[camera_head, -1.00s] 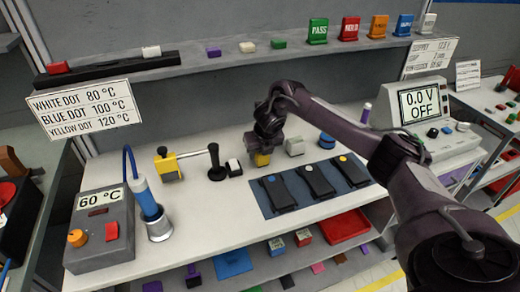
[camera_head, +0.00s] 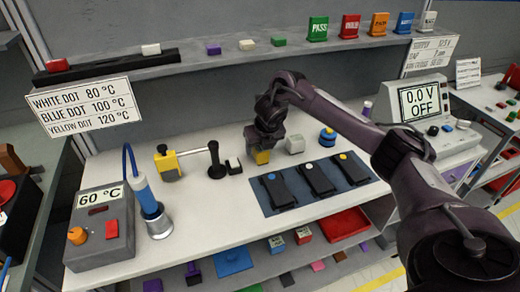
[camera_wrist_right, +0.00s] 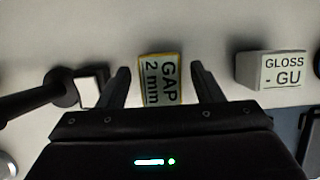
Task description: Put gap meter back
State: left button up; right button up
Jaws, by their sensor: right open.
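The gap meter (camera_head: 262,157) is a small yellow block standing on the white workbench, beneath my right gripper. In the right wrist view its face reads "GAP 2 mm" (camera_wrist_right: 161,82). My right gripper (camera_wrist_right: 160,88) is open, with one finger on each side of the meter and a visible gap to both. In the head view the gripper (camera_head: 264,146) points down over it and hides its upper part. My left gripper is not in view.
A grey gloss meter (camera_wrist_right: 270,70) stands to the right. A blue mat (camera_head: 263,202) with three black devices lies in front. A shelf (camera_head: 220,62) runs behind.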

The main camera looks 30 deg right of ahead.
jog(key=v, duration=0.4)
jog(key=p+v, duration=0.3)
jog(key=v, duration=0.3)
jog(key=shift+s+f, duration=0.1)
jog(key=shift+s, duration=0.05)
